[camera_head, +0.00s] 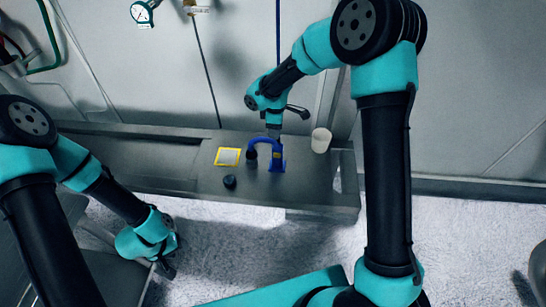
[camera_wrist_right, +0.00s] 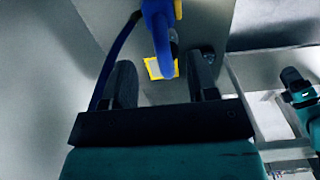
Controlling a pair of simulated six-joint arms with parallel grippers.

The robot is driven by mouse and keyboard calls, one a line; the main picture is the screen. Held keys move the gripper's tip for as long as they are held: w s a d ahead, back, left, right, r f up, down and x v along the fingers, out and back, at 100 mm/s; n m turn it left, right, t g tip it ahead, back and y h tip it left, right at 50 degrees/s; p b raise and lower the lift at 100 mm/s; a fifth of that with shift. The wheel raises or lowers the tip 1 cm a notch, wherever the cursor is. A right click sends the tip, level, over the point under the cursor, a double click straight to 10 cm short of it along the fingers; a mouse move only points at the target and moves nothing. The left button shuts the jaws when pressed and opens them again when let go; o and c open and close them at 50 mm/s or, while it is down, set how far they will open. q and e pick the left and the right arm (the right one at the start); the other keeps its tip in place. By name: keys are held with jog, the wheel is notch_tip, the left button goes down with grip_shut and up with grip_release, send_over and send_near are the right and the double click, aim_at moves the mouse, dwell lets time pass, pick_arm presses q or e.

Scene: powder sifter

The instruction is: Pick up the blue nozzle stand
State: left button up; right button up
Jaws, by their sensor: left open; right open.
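The blue nozzle stand (camera_head: 278,158) stands upright on the grey bench, its arched arm reaching left over a small dark piece (camera_head: 251,154). My right gripper (camera_head: 274,131) is just above and behind the stand's upright, pointing down. In the right wrist view the stand (camera_wrist_right: 158,25) shows at the top, between the two spread fingers of the right gripper (camera_wrist_right: 162,75). I see no firm contact; the head view does not show the fingertips clearly. My left gripper (camera_head: 166,270) is open and empty, low at the left, in front of the bench.
A yellow-rimmed square (camera_head: 228,156) lies left of the stand and also shows in the right wrist view (camera_wrist_right: 153,68). A dark round piece (camera_head: 229,181) sits near the bench's front edge. A white cup (camera_head: 321,140) stands to the right. The bench's left part is clear.

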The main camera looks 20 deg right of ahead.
jog(key=shift+f, duration=0.9)
jog(key=shift+w+a+f, duration=0.1)
jog(key=shift+a+f, duration=0.1)
jog(key=shift+f, duration=1.1)
jog(key=shift+a+f, duration=0.15)
jog(key=shift+f, duration=1.15)
grip_shut()
